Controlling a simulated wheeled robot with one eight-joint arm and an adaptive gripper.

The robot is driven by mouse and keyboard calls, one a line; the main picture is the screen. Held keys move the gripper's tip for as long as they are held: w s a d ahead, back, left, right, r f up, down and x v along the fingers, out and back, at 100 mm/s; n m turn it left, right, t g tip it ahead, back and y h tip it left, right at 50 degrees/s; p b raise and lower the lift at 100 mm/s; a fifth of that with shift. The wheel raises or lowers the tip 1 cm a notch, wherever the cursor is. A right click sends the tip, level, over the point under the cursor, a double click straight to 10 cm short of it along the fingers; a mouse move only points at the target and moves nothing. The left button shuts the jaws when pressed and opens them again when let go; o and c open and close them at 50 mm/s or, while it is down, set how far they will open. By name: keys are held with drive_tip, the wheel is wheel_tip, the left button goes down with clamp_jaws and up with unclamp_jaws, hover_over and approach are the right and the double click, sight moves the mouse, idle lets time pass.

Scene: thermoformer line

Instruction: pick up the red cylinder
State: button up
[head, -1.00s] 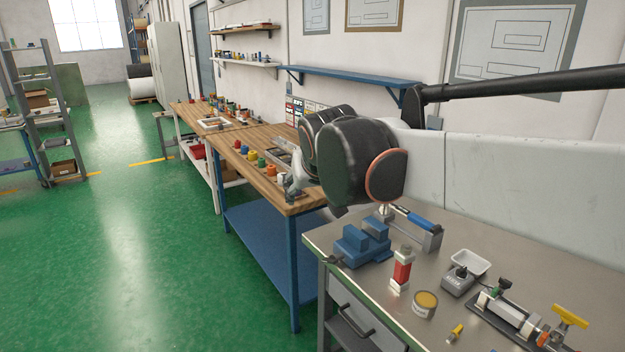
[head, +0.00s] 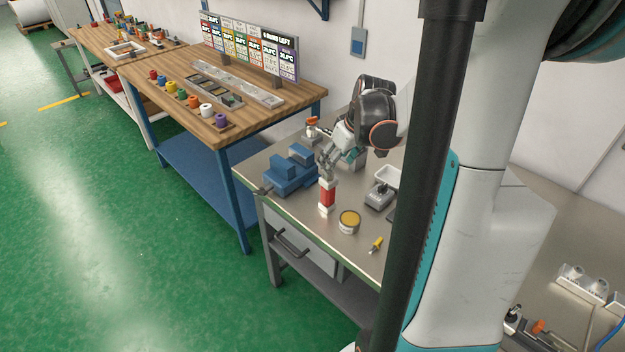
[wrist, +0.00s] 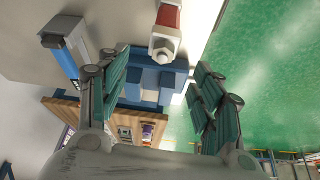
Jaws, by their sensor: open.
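A red piece with white ends (head: 327,194) stands upright on the metal bench, in front of the blue vise. In the wrist view its red body (wrist: 168,17) and white end show at the top middle, beyond the fingers. My gripper (head: 326,163) is just above and behind its top in the head view, fingers pointing down and left. In the wrist view my gripper (wrist: 160,95) is open, with nothing between its teal finger pads. A small red cylinder (head: 153,75) also stands at the far end of a row of coloured ones on the wooden table.
The blue vise (head: 291,172) is left of the red and white piece. My arm hides the bench's right part.

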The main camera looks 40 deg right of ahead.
sight(333, 176)
drive_tip(key=x, duration=0.3)
drive_tip(key=s+b+x, duration=0.1)
drive_tip(key=x, duration=0.2)
drive_tip(key=b+x, duration=0.1)
drive_tip(key=x, duration=0.2)
drive_tip(key=shift+s+f, duration=0.2)
drive_tip(key=shift+f, duration=0.05)
drive_tip(key=b+x, duration=0.1)
drive_tip(key=x, duration=0.1)
drive_tip(key=b+x, duration=0.1)
drive_tip(key=x, duration=0.2)
drive_tip(key=shift+w+a, duration=0.2)
drive_tip(key=shift+a, duration=0.05)
drive_tip(key=shift+r, duration=0.1)
clamp_jaws()
wheel_tip(333, 176, up, 20)
drive_tip(key=p, duration=0.5)
